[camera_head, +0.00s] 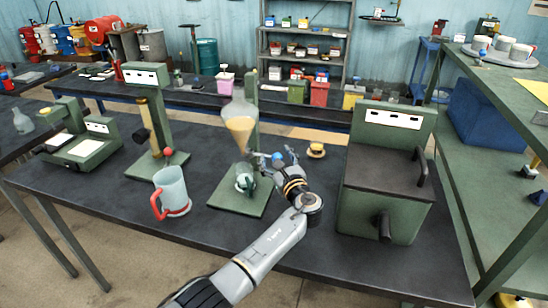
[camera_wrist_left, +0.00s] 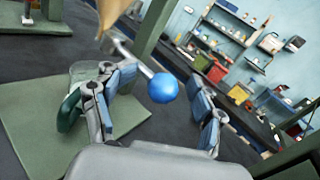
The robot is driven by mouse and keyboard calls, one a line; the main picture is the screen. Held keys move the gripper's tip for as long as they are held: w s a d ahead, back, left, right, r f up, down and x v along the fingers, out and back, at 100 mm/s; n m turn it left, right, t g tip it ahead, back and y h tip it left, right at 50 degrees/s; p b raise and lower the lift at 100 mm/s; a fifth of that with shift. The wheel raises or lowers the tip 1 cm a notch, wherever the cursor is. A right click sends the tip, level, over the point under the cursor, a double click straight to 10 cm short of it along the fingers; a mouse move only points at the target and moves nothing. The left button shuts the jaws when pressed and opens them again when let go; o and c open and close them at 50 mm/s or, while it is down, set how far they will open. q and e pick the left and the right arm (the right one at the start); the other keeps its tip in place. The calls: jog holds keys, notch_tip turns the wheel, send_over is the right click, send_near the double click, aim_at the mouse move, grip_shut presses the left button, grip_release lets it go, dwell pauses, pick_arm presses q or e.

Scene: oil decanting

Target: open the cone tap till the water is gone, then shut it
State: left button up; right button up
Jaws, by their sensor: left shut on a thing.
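The glass cone (camera_head: 239,122) hangs on a green stand (camera_head: 240,200) and holds amber liquid; its tip also shows in the left wrist view (camera_wrist_left: 113,12). Its tap has a lever with a blue ball knob (camera_wrist_left: 162,88), which points away from the cone's foot. My left gripper (camera_head: 279,157) is at this lever, with the knob between its two fingers, shut on it. A small glass vessel with a green handle (camera_head: 246,182) stands below the cone's tip; the wrist view shows part of it behind a finger. Its fill is hard to tell. My right gripper is not in view.
A clear jug with a red handle (camera_head: 171,190) stands left of the cone stand. A green box with a dark lid (camera_head: 385,190) is close on the right. A green post with a red knob (camera_head: 155,125) stands at the left. A small yellow-brown item (camera_head: 316,150) lies behind my gripper.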

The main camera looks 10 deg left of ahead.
pick_arm(q)
jog(key=shift+d+r, duration=0.1)
jog(key=shift+d, duration=0.2)
jog(key=shift+s+d, duration=0.3)
jog(key=shift+s, duration=0.05)
jog(key=v, duration=1.1)
jog(key=shift+a, duration=0.15)
